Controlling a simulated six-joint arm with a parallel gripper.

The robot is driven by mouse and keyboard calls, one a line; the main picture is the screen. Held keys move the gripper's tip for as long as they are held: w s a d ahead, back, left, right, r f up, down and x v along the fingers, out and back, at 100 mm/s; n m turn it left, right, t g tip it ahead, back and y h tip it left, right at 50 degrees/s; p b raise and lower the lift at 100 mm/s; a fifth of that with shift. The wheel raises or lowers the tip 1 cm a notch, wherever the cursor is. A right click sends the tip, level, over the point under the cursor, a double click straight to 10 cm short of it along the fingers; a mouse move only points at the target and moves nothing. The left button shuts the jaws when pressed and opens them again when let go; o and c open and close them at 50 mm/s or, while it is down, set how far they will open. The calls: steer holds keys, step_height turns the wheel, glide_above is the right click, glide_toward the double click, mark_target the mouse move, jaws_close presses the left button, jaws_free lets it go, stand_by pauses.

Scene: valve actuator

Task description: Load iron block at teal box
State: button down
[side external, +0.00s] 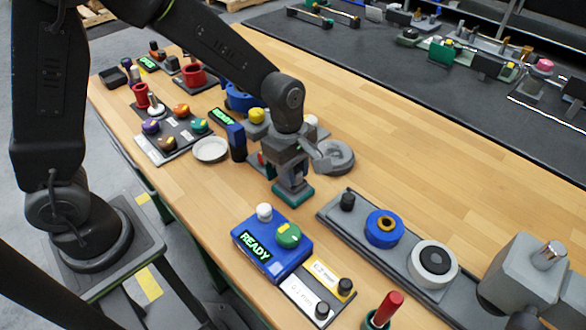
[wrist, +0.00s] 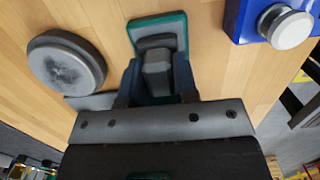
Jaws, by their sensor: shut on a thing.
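The teal box (side external: 293,194) is on the wooden table near the middle of the side view. It also shows in the wrist view (wrist: 174,22) as a teal rim with a grey inside. My gripper (side external: 291,172) points down directly over it. My gripper (wrist: 157,80) is shut on the grey iron block (wrist: 157,70), with a finger on each side. The block's lower end is at the teal box's opening. I cannot tell whether it rests on the bottom. In the side view the fingers largely hide the block.
A blue box reading READY (side external: 271,246) with a green knob stands close in front. A round grey disc (side external: 335,156) lies just behind my gripper. A grey rail (side external: 393,253) with rings is to the right. The table behind the rail (side external: 420,165) is clear.

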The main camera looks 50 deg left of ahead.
mark_target(296, 170)
steer(key=shift+f, duration=0.55)
stand_by(1.1)
steer(key=shift+r, duration=3.6)
steer(key=shift+w, duration=0.1)
